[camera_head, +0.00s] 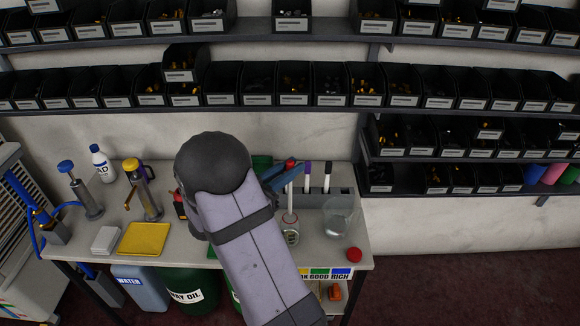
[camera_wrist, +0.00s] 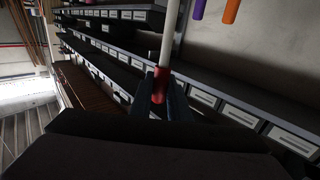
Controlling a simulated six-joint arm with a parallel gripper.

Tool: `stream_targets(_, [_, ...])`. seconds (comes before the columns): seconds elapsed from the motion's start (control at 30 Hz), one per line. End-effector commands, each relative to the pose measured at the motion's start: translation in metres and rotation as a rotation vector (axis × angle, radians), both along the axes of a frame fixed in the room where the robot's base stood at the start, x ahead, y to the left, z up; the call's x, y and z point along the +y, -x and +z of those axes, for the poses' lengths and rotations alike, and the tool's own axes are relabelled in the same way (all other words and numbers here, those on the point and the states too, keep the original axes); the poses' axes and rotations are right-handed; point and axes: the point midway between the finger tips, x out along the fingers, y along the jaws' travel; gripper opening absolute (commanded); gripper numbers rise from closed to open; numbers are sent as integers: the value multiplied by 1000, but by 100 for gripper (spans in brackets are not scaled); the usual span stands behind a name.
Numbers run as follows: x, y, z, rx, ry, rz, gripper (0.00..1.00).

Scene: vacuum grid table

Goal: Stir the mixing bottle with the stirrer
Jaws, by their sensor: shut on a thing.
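My gripper (camera_head: 283,176) is at the right end of the workbench, its blue fingers shut on the red handle of the stirrer. The stirrer's white rod (camera_head: 290,200) points down from the fingers, close to upright. Below it is a small clear bottle (camera_head: 291,237), likely the mixing bottle, on the bench. The rod's lower end is at the bottle's mouth in the picture; I cannot tell how deep it reaches. In the wrist view my gripper (camera_wrist: 160,95) holds the red handle, and the white rod (camera_wrist: 170,38) runs out past the top edge. The bottle is not visible there.
A glass beaker (camera_head: 340,222) stands right of the bottle, with a red round object (camera_head: 354,254) near the bench's front edge. A grey rack (camera_head: 330,196) holds upright markers behind. A yellow tray (camera_head: 144,239) and pump bottles are left. Bin shelves line the wall.

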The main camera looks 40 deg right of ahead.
Motion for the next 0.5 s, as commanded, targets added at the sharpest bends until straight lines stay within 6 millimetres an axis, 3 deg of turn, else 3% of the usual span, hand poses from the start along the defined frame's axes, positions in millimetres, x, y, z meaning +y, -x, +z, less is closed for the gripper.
stream_targets(0.5, [0,0,-40,0,0,0,0])
